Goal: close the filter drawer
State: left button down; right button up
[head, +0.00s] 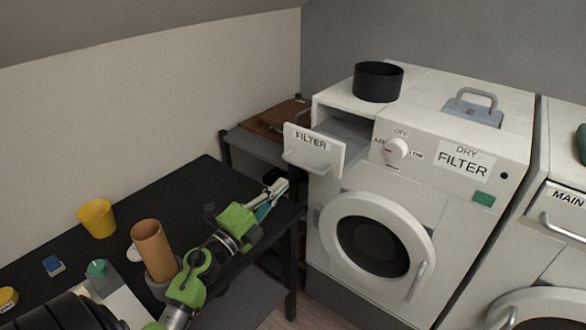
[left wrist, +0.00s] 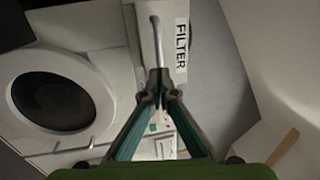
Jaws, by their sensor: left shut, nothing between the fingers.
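The filter drawer (head: 322,154) is pulled out from the upper left of the white dryer (head: 345,198). Its white front carries a FILTER label and a bar handle, and a gap shows between the front and the machine. My left gripper (head: 282,186) is shut and empty, below and to the left of the drawer front. In the left wrist view, its closed fingertips (left wrist: 161,80) point toward the drawer front (left wrist: 181,65) and its handle (left wrist: 157,40). I cannot tell whether they touch. My right gripper is not in view.
A black pot (head: 378,84) and a grey handled part (head: 473,108) sit on the dryer. A black table (head: 200,200) at left holds a yellow cup (head: 97,218) and a brown cylinder (head: 150,242). A second machine (head: 550,250) stands at right.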

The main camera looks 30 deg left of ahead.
aim_at(300, 166)
pick_arm(q)
jog(key=p+x, duration=0.1)
jog(key=x, duration=0.4)
jog(key=shift+w+d, duration=0.1)
jog(key=shift+w, duration=0.3)
